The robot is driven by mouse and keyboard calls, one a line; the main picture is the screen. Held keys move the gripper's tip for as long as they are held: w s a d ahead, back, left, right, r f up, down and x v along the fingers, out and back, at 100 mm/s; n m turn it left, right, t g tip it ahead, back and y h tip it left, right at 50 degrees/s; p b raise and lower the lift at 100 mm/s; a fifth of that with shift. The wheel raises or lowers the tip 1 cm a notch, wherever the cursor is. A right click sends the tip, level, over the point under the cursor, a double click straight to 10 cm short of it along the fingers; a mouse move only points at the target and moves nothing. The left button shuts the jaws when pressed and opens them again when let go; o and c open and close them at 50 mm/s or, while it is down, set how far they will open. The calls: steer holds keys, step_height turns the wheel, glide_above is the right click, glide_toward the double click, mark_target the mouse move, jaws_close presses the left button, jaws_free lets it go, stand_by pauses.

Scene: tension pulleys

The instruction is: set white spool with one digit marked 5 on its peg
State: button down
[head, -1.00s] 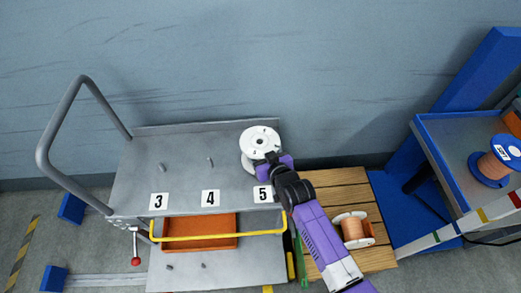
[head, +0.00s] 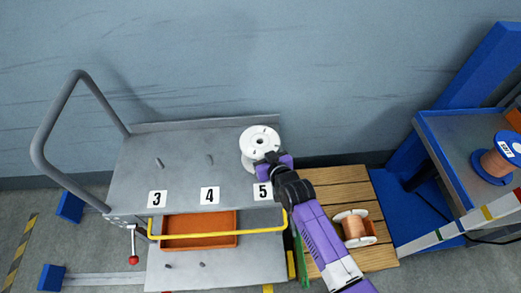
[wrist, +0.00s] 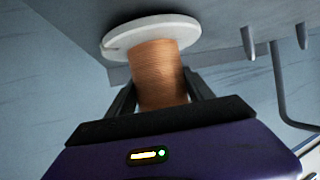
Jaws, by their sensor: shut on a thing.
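My gripper (head: 268,160) is shut on a white-flanged spool (head: 259,141) above the right end of the trolley's top shelf, behind the label 5 (head: 263,192). The wrist view shows the spool's copper winding (wrist: 158,72) between the two fingers, with one white flange (wrist: 152,34) beyond it, close to the grey shelf. In the head view the upper flange faces up with its centre hole showing, and the lower flange shows partly below it. The peg behind label 5 is hidden by the spool. I cannot tell whether the spool is around it, or its number.
Bare pegs stand behind label 3 (head: 157,199) and label 4 (head: 210,196). The trolley's grey handle (head: 50,120) rises at left. Another copper spool (head: 355,229) lies on the wooden slats at right. A blue spool (head: 497,160) is on the blue-framed bench.

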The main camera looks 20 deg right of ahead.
steer(key=shift+f, duration=0.1)
steer(key=shift+f+b, duration=0.15)
steer(key=shift+b, duration=0.2)
steer(key=shift+f, duration=0.2)
steer(key=shift+c, duration=1.5)
jaws_free()
steer(key=shift+s, duration=0.1)
steer(key=shift+p+v, duration=0.45)
steer(key=shift+v, duration=3.45)
